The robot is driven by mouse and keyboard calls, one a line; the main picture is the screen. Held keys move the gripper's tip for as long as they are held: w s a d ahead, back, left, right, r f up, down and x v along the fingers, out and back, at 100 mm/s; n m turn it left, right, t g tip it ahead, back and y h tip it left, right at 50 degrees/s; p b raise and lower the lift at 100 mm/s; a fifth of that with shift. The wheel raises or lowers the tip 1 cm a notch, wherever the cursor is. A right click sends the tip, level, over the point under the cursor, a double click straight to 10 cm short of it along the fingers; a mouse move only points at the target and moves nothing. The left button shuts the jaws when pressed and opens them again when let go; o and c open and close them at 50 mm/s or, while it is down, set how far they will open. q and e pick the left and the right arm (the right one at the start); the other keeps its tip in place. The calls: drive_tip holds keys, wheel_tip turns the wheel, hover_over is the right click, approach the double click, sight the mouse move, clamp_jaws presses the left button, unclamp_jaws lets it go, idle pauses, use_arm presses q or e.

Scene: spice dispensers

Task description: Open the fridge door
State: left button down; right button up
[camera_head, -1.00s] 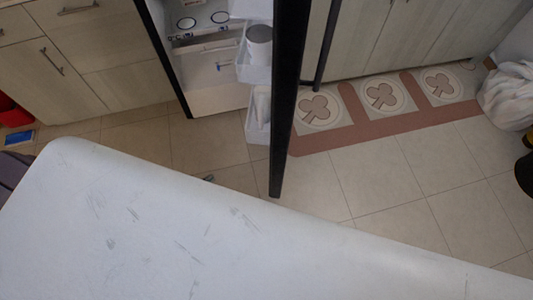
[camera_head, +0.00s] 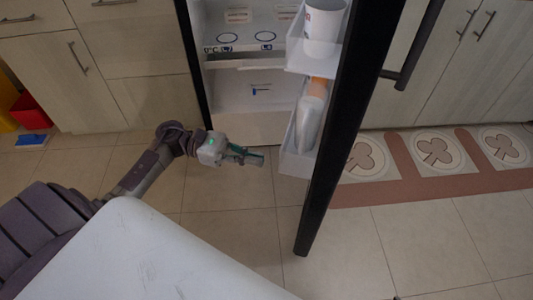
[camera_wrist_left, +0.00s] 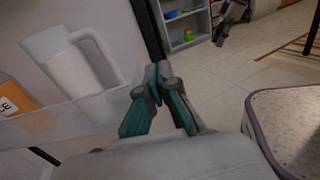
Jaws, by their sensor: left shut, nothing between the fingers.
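The fridge door (camera_head: 350,110) stands open, its dark edge slanting down the middle of the head view. White shelves on its inner side hold containers. The fridge interior (camera_head: 245,90) is exposed to the left of the door. My left gripper (camera_head: 258,158) is in front of the opening, left of the lower door shelf (camera_head: 297,165). In the left wrist view its fingers (camera_wrist_left: 158,72) are together and empty, close to the door shelf with a white jug (camera_wrist_left: 72,62). The door handle (camera_head: 412,55) is on the far side, away from the gripper. My right gripper is not visible.
Wooden cabinets (camera_head: 130,70) stand left of the fridge, and more are behind the door at right. A red bin (camera_head: 30,112) is at the far left. A patterned mat (camera_head: 430,160) lies on the tiled floor. Free floor lies below the door.

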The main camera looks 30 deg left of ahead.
use_arm(q)
drive_tip(key=x, duration=1.2)
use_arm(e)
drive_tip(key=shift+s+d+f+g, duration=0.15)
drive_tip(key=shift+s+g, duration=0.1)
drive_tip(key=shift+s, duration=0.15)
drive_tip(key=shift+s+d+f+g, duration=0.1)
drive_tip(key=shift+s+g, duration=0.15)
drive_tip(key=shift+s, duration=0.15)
